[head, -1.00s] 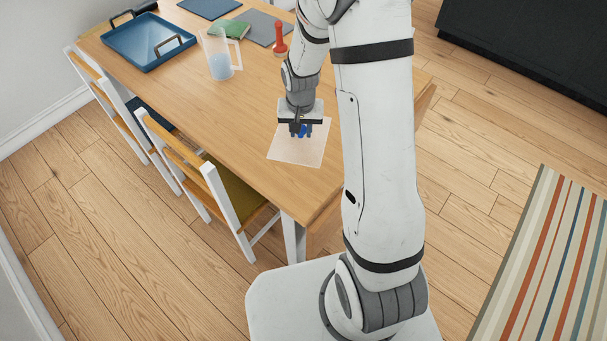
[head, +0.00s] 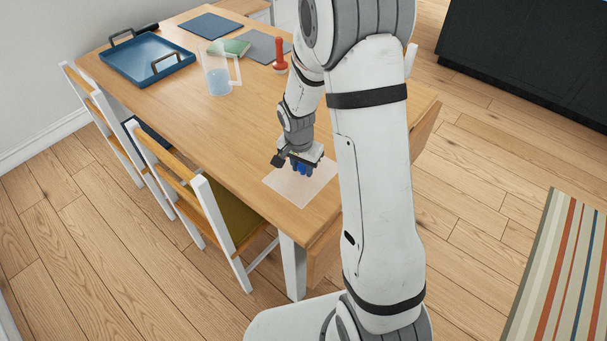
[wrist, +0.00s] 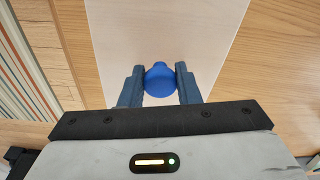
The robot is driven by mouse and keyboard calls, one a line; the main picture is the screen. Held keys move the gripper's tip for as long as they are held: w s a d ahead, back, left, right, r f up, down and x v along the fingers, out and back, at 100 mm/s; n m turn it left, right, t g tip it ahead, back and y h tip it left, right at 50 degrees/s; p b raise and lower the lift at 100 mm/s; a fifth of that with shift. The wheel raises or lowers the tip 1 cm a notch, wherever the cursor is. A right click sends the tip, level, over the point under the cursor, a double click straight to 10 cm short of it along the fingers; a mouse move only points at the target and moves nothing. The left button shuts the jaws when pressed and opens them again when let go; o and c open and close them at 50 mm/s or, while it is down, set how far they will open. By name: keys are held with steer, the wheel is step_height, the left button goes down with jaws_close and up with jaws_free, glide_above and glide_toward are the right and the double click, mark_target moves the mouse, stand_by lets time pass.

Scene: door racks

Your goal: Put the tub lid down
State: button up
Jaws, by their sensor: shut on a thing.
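The tub lid is a pale, flat, four-sided panel (head: 291,192) with a blue knob (wrist: 159,80) on top. It is at the near end of the wooden table in the head view. In the wrist view the panel (wrist: 165,25) spreads under my fingers. My gripper (head: 301,168) points down, its two fingers on either side of the knob; it is shut on the knob (wrist: 159,92). The lid lies flat, its front-left edge roughly along the table edge. I cannot tell whether it touches the tabletop or hangs just above it. No tub is visible.
Chairs (head: 215,210) line the left side. The tabletop between lid and jug is clear.

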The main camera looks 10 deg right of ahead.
mark_target(302, 174)
steer(key=shift+f, duration=1.75)
steer(key=shift+f, duration=0.15)
steer(key=o, duration=1)
steer(key=shift+c, duration=0.2)
